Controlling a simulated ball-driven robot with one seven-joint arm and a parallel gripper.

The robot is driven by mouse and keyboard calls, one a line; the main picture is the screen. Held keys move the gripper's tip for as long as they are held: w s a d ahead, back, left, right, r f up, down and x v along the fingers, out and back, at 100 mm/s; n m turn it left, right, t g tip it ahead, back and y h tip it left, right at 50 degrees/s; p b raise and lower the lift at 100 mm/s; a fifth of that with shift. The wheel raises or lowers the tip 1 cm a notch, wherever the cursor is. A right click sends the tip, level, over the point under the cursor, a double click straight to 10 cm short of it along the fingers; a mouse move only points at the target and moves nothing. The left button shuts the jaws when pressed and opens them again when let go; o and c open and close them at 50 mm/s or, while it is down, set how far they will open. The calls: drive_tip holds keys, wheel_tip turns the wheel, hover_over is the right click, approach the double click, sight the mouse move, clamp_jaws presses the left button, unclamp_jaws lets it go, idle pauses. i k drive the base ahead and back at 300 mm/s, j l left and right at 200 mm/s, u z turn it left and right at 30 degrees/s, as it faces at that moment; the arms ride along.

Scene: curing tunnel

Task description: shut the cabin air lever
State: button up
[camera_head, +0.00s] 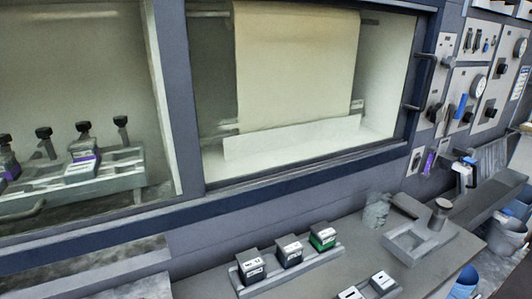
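A control panel (476,42) with gauges, knobs and levers is at the upper right. A blue lever (461,106) stands nearly upright on it, leaning slightly. A purple lever (429,162) is lower on the panel, also near upright. Panel labels are too small to read, so I cannot tell which lever is for cabin air or whether it is open. My gripper is not in view.
A grey bench (374,246) runs below the tunnel window. It holds a rack (262,286) of small boxes and a grey tray (404,246). A white and blue object (463,172) is by the panel's foot. Blue and white buckets (510,228) stand at far right.

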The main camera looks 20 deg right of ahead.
sight(458, 114)
drive_tip(key=z, duration=1.3)
